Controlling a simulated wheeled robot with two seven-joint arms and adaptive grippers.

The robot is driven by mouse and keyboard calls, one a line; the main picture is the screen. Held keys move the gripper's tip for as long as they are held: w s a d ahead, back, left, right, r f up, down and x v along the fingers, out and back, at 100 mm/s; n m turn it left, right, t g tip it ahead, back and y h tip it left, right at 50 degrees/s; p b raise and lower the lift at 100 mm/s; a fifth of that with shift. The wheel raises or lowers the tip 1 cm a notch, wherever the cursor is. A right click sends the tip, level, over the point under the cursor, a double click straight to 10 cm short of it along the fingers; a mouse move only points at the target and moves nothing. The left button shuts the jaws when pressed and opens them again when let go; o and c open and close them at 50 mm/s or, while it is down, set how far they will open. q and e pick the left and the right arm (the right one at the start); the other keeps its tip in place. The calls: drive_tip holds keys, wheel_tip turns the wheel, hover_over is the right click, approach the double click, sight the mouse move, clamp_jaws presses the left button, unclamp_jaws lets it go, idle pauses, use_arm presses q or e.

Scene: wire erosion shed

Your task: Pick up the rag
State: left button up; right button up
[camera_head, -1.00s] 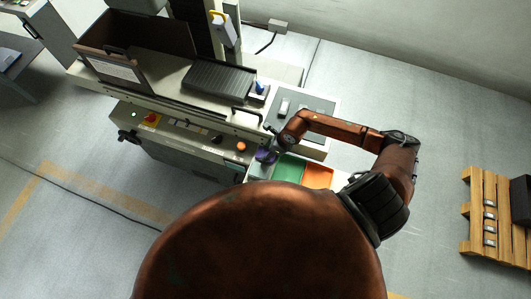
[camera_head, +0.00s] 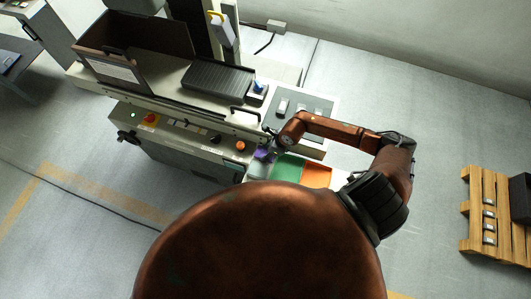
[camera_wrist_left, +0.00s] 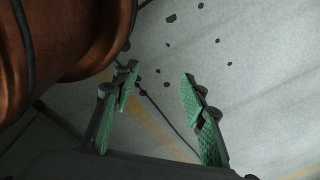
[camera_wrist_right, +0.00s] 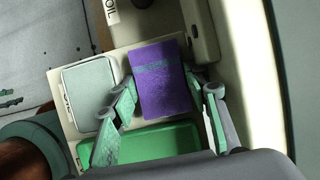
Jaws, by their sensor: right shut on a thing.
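The purple rag (camera_wrist_right: 165,82) shows in the right wrist view as a folded rectangle between the two fingers. In the head view it is a small purple patch (camera_head: 262,154) at the machine's front right corner. My right gripper (camera_wrist_right: 168,105) is shut on it, one finger at each side; in the head view the gripper (camera_head: 268,142) is small and partly hidden by its arm. I cannot tell whether the rag is clear of the surface below. My left gripper (camera_wrist_left: 158,82) is open and empty above the floor.
Beside the rag are a pale grey pad (camera_wrist_right: 88,88) and a green tray (camera_wrist_right: 150,145). An orange tray (camera_head: 317,176) stands right of the green one. The machine (camera_head: 180,150) rises behind. A wooden pallet (camera_head: 478,215) lies far right, with free floor between.

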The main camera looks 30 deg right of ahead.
sight(262, 152)
drive_tip(key=shift+r, duration=0.45)
wheel_tip(262, 152, up, 2)
drive_tip(key=shift+a+r+b, duration=0.1)
drive_tip(key=shift+r+b, duration=0.1)
drive_tip(key=shift+b, duration=0.35)
use_arm(q)
wheel_tip(262, 152, down, 3)
drive_tip(key=shift+w+d+f+b, duration=0.1)
drive_tip(key=shift+w+f+b, duration=0.1)
drive_tip(key=shift+b, duration=0.95)
use_arm(e)
drive_tip(key=s+a+r, duration=0.9)
drive_tip(key=a, duration=0.1)
drive_tip(key=shift+a+r, duration=0.35)
drive_tip(key=o, duration=0.5)
drive_tip(key=shift+w, duration=0.1)
drive_tip(key=c, duration=0.5)
drive_tip(key=shift+o, duration=0.2)
